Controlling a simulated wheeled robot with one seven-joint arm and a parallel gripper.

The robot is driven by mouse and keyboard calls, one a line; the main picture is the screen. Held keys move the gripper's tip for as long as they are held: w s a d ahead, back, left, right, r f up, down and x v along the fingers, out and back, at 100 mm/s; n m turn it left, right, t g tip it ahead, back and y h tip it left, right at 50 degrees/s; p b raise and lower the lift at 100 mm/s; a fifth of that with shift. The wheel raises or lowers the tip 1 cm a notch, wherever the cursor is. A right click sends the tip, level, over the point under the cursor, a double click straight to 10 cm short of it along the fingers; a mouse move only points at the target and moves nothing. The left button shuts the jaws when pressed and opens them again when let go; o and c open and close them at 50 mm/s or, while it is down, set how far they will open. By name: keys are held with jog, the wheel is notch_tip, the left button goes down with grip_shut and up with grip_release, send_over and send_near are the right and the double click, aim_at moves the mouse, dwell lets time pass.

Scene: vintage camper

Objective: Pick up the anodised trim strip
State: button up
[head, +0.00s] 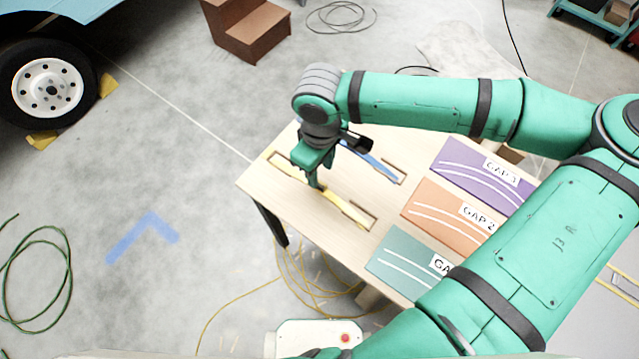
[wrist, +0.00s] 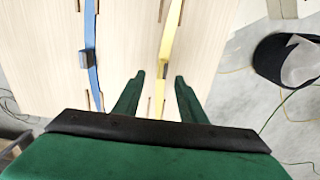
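Two long thin strips lie on the pale wooden table: a yellow one (head: 345,207) nearer the table's left edge and a blue one (head: 378,161) further back. I cannot tell from looks alone which is the anodised trim strip. My gripper (head: 316,184) points down over the middle of the yellow strip. In the wrist view my gripper (wrist: 160,77) is open, with the yellow strip (wrist: 171,38) running between its fingers, apart from both. Finger height above the table is unclear.
Small wooden brackets sit by the strip ends. Purple (head: 480,175), orange (head: 452,214) and teal (head: 410,262) panels, labelled as gaps, lie on the table's right side, partly behind my arm. A dark round container (wrist: 287,62) stands beyond the table edge.

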aim_at(320, 184)
notch_tip(320, 184, down, 5)
jog(key=shift+s+f, duration=0.15)
jog(key=shift+s+d+f, duration=0.1)
jog(key=shift+f, duration=0.35)
jog(key=shift+c, duration=1.3)
grip_shut()
